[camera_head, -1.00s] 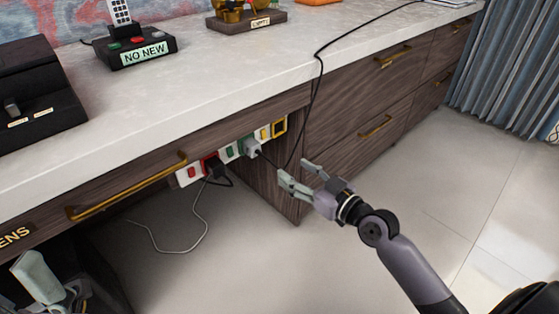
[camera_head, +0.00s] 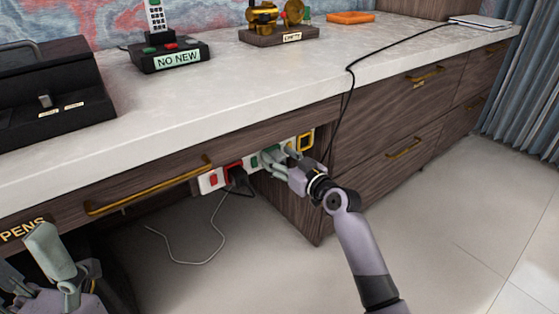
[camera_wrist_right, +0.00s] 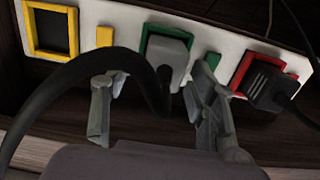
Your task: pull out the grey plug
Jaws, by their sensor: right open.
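The grey plug (camera_wrist_right: 168,60) sits in a green-framed socket on a white power strip (camera_wrist_right: 125,16) under the desk top; a thick black cable leaves it. My right gripper (camera_wrist_right: 152,98) is open, with one finger on each side of the plug, just short of it or level with its near end. Whether the fingers touch it I cannot tell. In the head view my right gripper (camera_head: 280,160) is at the strip and largely hides the plug. My left gripper (camera_head: 52,268) shows at the lower left edge, away from the strip; its jaw opening is unclear.
A black plug (camera_wrist_right: 268,86) sits in the red-framed socket (camera_wrist_right: 245,70) beside it. An empty yellow-framed socket (camera_wrist_right: 50,28) is on the other side. A black cable (camera_head: 348,95) hangs over the desk edge. A gold drawer handle (camera_head: 150,188) juts out left of the strip.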

